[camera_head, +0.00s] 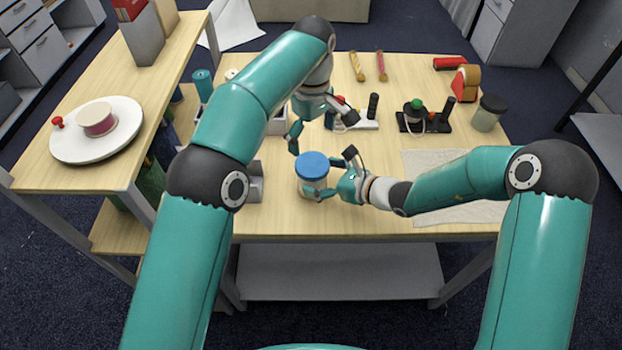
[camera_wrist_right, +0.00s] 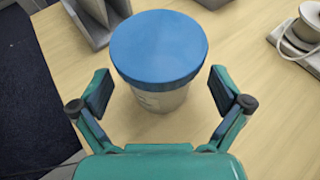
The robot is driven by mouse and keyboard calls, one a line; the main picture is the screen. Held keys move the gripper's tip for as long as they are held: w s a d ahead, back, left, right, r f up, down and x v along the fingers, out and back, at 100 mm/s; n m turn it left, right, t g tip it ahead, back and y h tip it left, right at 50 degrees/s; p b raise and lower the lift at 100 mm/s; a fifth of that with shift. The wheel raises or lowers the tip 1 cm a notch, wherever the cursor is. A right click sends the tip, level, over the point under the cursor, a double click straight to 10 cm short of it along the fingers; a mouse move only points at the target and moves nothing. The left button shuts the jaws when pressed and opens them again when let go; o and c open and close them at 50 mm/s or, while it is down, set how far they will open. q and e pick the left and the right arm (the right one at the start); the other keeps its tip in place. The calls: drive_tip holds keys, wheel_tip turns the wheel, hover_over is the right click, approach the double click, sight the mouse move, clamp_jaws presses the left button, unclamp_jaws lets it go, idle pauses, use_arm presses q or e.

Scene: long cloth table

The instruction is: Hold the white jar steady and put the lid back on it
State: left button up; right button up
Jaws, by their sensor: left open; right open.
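The white jar (camera_head: 312,186) stands upright near the middle front of the table. The blue lid (camera_head: 312,165) sits on top of it and looks level; whether it is screwed down I cannot tell. In the right wrist view the lid (camera_wrist_right: 159,46) covers the jar's top and the jar's pale body (camera_wrist_right: 160,100) shows below. My right gripper (camera_head: 325,178) is open, its fingers on either side of the jar at body height. In the wrist view its fingers (camera_wrist_right: 160,92) show gaps to the jar. My left gripper (camera_head: 323,129) is open and empty, above and behind the jar.
A grey holder (camera_head: 256,183) stands left of the jar. Black stands with spools (camera_head: 420,119) and a dark-lidded jar (camera_head: 487,113) are at the back right. A pale cloth (camera_head: 430,163) lies right. A side table with a white turntable (camera_head: 72,145) is left.

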sight(312, 163)
drive_tip(key=shift+x, duration=1.25)
clamp_jaws()
use_arm(q)
drive_tip(key=shift+f, duration=4)
